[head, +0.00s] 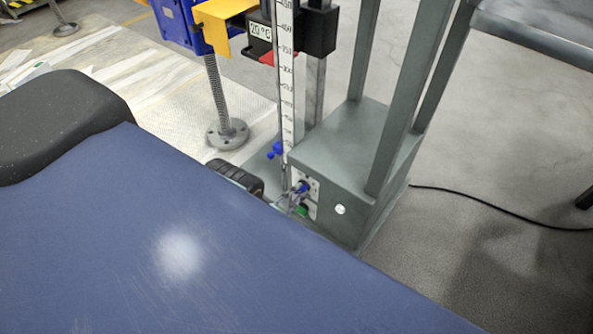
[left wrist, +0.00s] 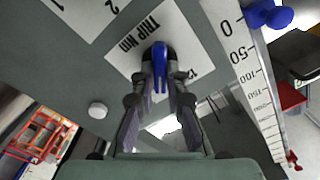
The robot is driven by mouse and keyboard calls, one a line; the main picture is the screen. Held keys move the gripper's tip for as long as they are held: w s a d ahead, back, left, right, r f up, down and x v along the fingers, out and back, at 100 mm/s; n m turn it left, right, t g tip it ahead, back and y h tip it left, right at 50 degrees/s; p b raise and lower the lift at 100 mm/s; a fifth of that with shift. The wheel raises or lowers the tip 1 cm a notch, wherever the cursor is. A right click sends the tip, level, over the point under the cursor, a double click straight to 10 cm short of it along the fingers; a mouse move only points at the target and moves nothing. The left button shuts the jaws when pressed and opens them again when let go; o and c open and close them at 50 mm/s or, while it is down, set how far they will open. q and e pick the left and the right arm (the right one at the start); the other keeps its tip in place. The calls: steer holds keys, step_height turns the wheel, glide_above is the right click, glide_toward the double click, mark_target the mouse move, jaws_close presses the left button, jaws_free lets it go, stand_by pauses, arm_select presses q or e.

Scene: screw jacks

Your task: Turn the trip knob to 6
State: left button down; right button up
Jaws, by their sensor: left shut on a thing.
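The blue trip knob (left wrist: 158,56) sits on a white plate (left wrist: 128,68) marked "TRIP Nm" in the left wrist view. It also shows small in the head view (head: 303,186), on the front of the grey-green machine base. My left gripper (left wrist: 160,80) has its fingers on both sides of the knob and is shut on it. In the head view the left gripper (head: 291,199) is small and mostly hidden behind a blue surface. Most of the knob's scale is covered, so its setting cannot be read. My right gripper is in neither view.
A green knob (head: 302,210) is just below the blue one. A white round button (head: 340,209) is to the right. A vertical ruler scale (head: 287,90) rises close beside the knob. A black cable (head: 480,200) lies on the floor at right.

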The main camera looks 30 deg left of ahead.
arm_select(q)
steer(key=m, duration=0.5)
steer(key=shift+w+d+m, duration=0.1)
steer(key=shift+w+m, duration=0.05)
steer(key=shift+m, duration=0.15)
steer(key=m, duration=0.4)
steer(key=shift+m, duration=0.6)
steer(key=c, duration=1.4)
jaws_free()
steer(key=shift+f, duration=0.15)
steer(key=shift+o, duration=0.2)
steer(key=s, duration=1.2)
steer(key=shift+a, duration=0.45)
